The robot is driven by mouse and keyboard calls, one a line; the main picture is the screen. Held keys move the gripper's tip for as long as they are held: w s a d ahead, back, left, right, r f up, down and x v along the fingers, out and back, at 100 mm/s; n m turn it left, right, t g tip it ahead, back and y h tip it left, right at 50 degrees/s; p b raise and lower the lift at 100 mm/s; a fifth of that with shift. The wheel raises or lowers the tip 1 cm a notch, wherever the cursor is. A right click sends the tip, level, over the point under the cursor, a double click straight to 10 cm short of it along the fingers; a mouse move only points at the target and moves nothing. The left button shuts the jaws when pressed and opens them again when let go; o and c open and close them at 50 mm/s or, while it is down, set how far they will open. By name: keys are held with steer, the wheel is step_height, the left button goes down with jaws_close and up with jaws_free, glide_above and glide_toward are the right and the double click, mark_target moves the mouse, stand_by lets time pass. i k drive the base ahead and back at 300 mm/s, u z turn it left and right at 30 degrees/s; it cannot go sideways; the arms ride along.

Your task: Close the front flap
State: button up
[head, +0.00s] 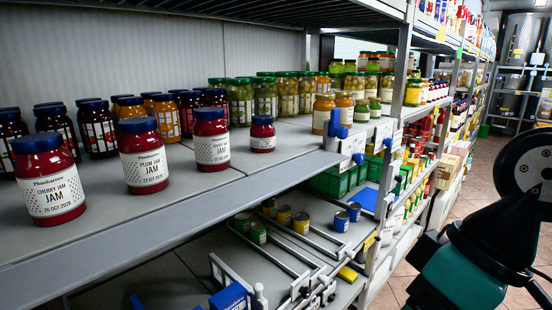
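I see nothing that I can clearly tell to be the front flap. On the lower shelf (185,270), thin metal frames (285,258) stand around small cans, and a blue block (230,297) sits at its front edge. A flat blue panel (363,199) lies farther back, beside green crates (330,183). White pieces with blue handles (334,123) stand at the upper shelf's front edge. My arm, teal and black, shows at the right in the aisle, apart from the shelves. My gripper is not in view.
Jam jars (143,155) stand on the upper shelf (215,195), some close to its front edge. Green-lidded jars (285,95) stand behind. The tiled aisle floor (470,190) is partly clear at the right.

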mark_target(29, 284)
steer(key=k, duration=0.5)
steer(key=u, duration=0.9)
steer(key=i, duration=0.65)
steer(key=z, duration=0.4)
